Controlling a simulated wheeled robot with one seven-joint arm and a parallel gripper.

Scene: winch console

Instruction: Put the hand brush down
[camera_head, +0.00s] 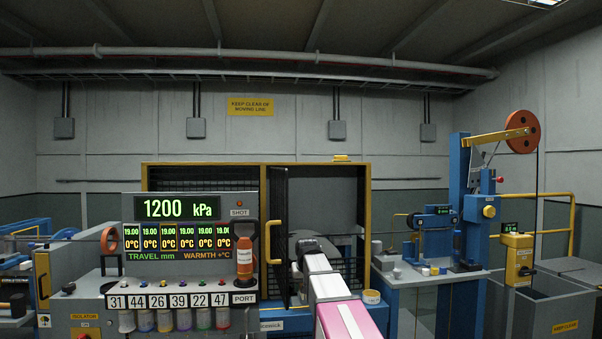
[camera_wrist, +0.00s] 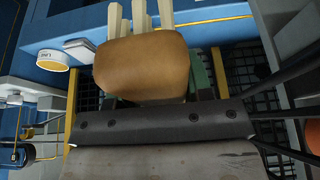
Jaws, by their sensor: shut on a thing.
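The hand brush (camera_wrist: 140,68) shows in the wrist view as a rounded tan wooden block, with pale cream bristle tufts at its far side. My gripper (camera_wrist: 158,94) is shut on it, with greenish-grey fingers partly visible behind and beside the block. Blue surfaces and dark wire mesh show beyond the brush; I cannot tell whether it touches anything. In the head view my arm reaches forward in front of the yellow-framed mesh cage, and the brush is hidden behind it.
A yellow and white cup (camera_wrist: 55,60) sits on a blue surface at the left of the wrist view. A bench (camera_head: 425,279) with a blue press stands right.

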